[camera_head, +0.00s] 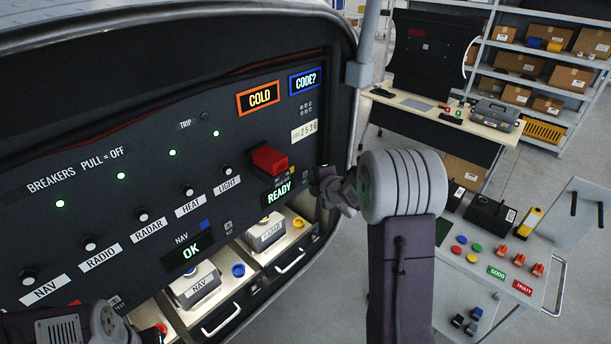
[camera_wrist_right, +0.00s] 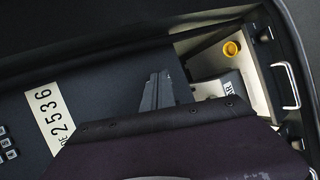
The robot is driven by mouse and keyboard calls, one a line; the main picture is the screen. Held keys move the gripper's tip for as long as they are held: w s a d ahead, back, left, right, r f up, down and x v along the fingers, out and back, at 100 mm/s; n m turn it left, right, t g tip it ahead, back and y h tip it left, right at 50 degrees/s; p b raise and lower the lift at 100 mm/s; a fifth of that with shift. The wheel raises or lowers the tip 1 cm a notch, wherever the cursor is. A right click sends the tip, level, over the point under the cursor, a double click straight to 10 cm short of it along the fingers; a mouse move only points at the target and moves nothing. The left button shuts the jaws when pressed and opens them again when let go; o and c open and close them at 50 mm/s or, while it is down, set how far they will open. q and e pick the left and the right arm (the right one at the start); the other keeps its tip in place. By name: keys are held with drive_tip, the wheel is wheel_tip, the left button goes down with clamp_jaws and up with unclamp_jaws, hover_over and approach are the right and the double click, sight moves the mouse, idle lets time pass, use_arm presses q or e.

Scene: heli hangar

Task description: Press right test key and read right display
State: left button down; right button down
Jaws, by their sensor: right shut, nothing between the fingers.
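The dark breaker panel (camera_head: 120,200) fills the left of the head view. A right-hand display (camera_head: 279,193) reads READY in green, below a red block-like switch (camera_head: 268,159). My right gripper (camera_head: 326,186) is shut and empty at the panel's right edge, just right of that display; contact cannot be told. Its fingers also show in the right wrist view (camera_wrist_right: 157,90). I cannot make out a right test key. My left arm enters at bottom left, its jaws unclear.
Below the panel are open drawers (camera_head: 285,245) with labelled modules. COLD (camera_head: 259,97) and CODE? (camera_head: 305,82) signs are lit. A plate (camera_head: 304,130) reads 2536. A cart (camera_head: 465,295) with coloured buttons stands right; a desk (camera_head: 440,115) and shelves are behind.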

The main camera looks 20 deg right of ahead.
drive_tip(key=shift+w+a, duration=0.15)
drive_tip(key=shift+w, duration=0.2)
idle(0.6)
drive_tip(key=shift+s, duration=0.1)
drive_tip(key=shift+s+d+b, duration=0.3)
drive_tip(key=shift+s, duration=0.35)
drive_tip(key=s, duration=0.1)
drive_tip(key=s+d, duration=0.1)
drive_tip(key=s, duration=0.1)
drive_tip(key=s+d, duration=0.1)
drive_tip(key=shift+s, duration=0.3)
drive_tip(key=shift+a, duration=0.1)
